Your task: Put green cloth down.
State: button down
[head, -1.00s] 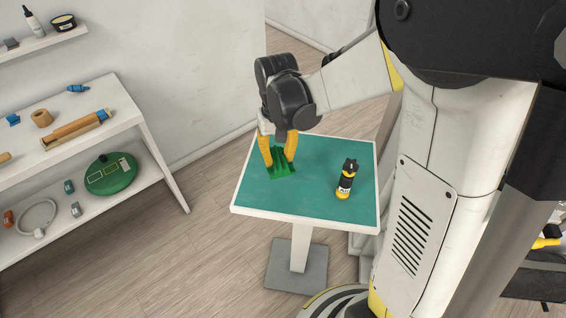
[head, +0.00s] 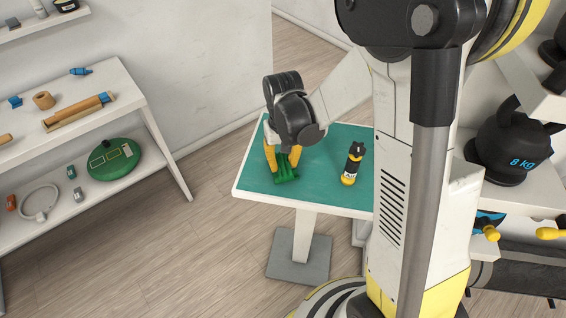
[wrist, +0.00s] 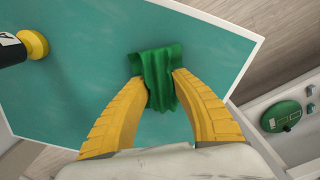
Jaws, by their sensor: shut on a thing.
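The green cloth (wrist: 157,70) hangs between the yellow fingers of my gripper (wrist: 160,88) in the wrist view. In the head view my gripper (head: 284,162) is over the left part of the small table (head: 325,170), which has a green top and white rim. The cloth (head: 286,176) shows below the fingertips, low at the tabletop. I cannot tell whether its lower edge touches the top. My gripper is shut on the cloth.
A black and yellow bottle (head: 353,164) stands on the table to the right of the cloth. White shelves (head: 130,95) with small items stand at the left. A black 8 kg kettlebell (head: 510,150) sits on a rack at the right. The tabletop's front is clear.

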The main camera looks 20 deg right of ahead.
aim_at(283, 162)
jog(key=c, duration=1.1)
grip_release()
jog(key=shift+c, duration=0.2)
jog(key=shift+r, duration=0.1)
notch_tip(283, 162, up, 12)
jog(key=p, duration=0.4)
jog(key=s+r+n+t, duration=0.1)
jog(key=s+r+t, duration=0.6)
jog(key=s+r, duration=0.3)
jog(key=s, duration=0.2)
jog(key=shift+s, duration=0.4)
jog(key=shift+f, duration=0.15)
